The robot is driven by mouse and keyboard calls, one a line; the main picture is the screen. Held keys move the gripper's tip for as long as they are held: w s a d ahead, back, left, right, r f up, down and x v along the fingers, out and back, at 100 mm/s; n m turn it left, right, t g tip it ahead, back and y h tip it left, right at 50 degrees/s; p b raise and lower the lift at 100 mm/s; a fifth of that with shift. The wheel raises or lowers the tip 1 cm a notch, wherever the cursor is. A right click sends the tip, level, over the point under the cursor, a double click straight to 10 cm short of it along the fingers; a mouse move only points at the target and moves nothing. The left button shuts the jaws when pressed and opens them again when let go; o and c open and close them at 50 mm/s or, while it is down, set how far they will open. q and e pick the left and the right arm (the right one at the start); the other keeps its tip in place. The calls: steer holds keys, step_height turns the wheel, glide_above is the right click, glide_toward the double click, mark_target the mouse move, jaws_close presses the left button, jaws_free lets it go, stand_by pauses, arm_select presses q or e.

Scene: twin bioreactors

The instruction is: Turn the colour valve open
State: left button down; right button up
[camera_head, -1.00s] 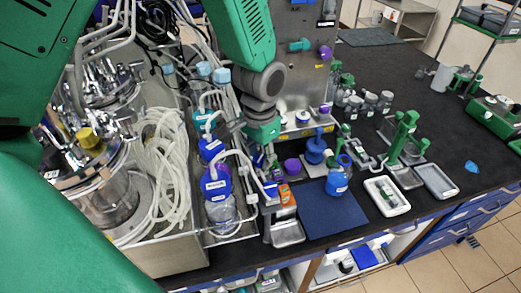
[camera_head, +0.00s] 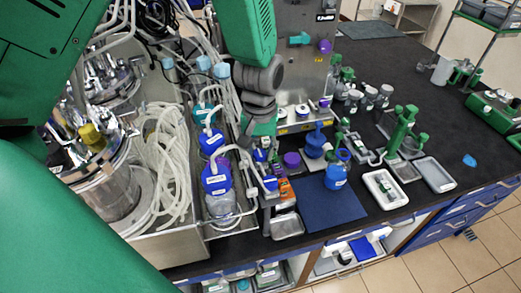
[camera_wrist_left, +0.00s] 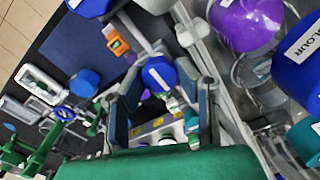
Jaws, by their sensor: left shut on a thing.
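My left gripper (camera_head: 257,158) reaches down from the top, beside the tubing and bottles. In the wrist view the two fingers of the left gripper (camera_wrist_left: 163,92) stand on either side of a blue valve handle (camera_wrist_left: 160,73), which seems to be the colour valve. The handle's turn angle is hard to tell. A bottle with purple contents and a labelled blue cap (camera_head: 216,179) stands to the left of the gripper. In the wrist view a blue cap (camera_wrist_left: 302,50) with a label reading COLOUR is at the right. My right gripper is not in view.
Coiled clear tubing (camera_head: 163,160) and a steel vessel (camera_head: 105,190) lie to the left. A dark blue mat (camera_head: 330,205) holds a blue bottle (camera_head: 336,176). White trays (camera_head: 385,189) and a green stand (camera_head: 403,132) are to the right.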

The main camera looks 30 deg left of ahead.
mark_target(261, 151)
arm_select(q)
steer(key=shift+w+r, duration=0.15)
steer(key=shift+w, duration=0.15)
steer(key=c, duration=1.2)
jaws_free()
steer(key=shift+s, duration=0.1)
step_height(261, 151, up, 12)
steer(key=shift+f, duration=0.2)
